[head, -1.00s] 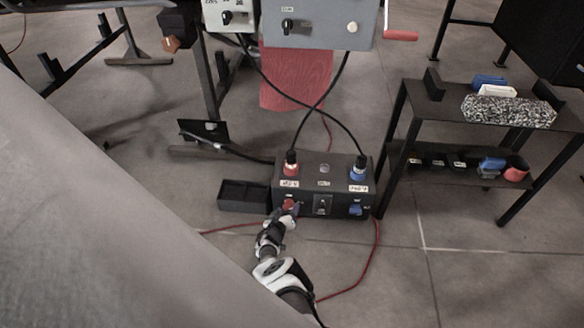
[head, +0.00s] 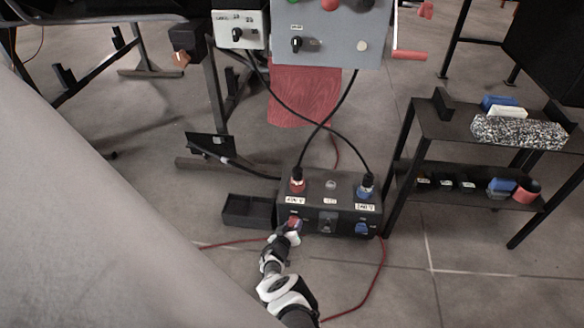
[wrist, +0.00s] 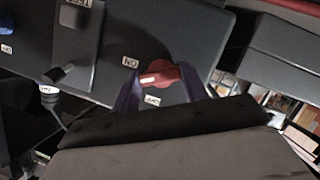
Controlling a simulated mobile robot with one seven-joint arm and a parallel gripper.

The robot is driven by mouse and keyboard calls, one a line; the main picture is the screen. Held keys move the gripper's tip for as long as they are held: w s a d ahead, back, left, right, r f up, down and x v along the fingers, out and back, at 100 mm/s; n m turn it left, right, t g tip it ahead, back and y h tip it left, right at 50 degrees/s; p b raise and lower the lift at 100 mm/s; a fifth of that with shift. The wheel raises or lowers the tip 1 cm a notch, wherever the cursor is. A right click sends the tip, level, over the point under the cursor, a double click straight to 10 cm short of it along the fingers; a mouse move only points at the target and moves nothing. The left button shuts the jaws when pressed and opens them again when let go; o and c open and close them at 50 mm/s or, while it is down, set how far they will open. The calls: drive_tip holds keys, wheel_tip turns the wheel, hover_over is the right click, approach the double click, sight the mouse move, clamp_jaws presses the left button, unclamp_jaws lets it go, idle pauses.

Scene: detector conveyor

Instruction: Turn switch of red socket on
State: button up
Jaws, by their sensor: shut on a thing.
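The black socket box (head: 345,221) sits on the floor in the head view, with a red socket and plug (head: 297,185) on its top left. The red switch (head: 294,221) is on its front face below that socket. In the wrist view the red switch (wrist: 180,75) is a round knob with a pale pointer bar. The bar points left, between the "ON" label (wrist: 130,62) and a second label (wrist: 152,100). My gripper (head: 289,230) is at the switch; its purple fingers (wrist: 160,86) are shut on the knob, one on each side.
A blue plug (head: 366,190) and blue switch (head: 362,229) are on the box's right side; a dark middle switch (head: 327,222) lies between. A black tray (head: 249,210) is at its left. A black shelf (head: 440,128) stands right. Cables run above; a red cable lies on the floor.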

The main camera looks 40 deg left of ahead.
drive_tip(key=shift+w+r, duration=0.1)
drive_tip(key=shift+d+m+g+y+p, duration=0.1)
drive_tip(key=shift+m+g+y+p, duration=0.4)
drive_tip(key=shift+m, duration=0.3)
drive_tip(key=shift+m+g+y+p, duration=0.4)
drive_tip(key=shift+m+y+p, duration=0.15)
drive_tip(key=shift+m, duration=0.65)
drive_tip(key=o, duration=1)
